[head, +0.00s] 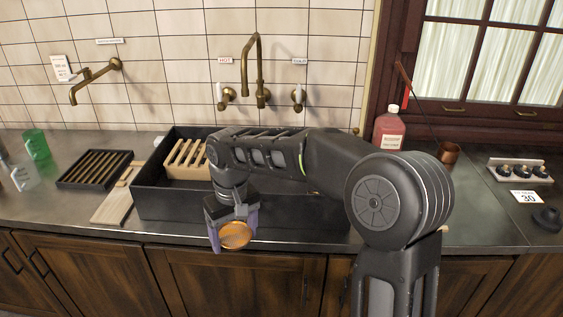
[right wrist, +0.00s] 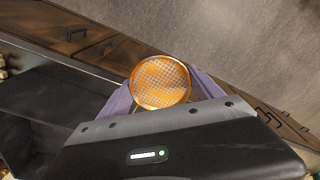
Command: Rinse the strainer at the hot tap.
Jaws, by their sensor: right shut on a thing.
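The strainer (head: 235,235) is a round orange-copper mesh disc. My right gripper (head: 232,228) is shut on it, in front of the sink's front wall in the head view. In the right wrist view the strainer (right wrist: 160,82) sits between the purple fingers, with the floor beyond it. The hot tap handle (head: 226,97), under a red-lettered label (head: 225,60), is on the wall left of the tall brass spout (head: 257,70). My left gripper is not in view.
The dark sink (head: 160,190) holds a wooden slatted rack (head: 186,160). My right arm hides much of its right side. A second brass spout (head: 92,75) is at left. A dark rack (head: 95,168), green glass (head: 36,146), red bottle (head: 389,130) and copper cup (head: 449,153) stand on the counter.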

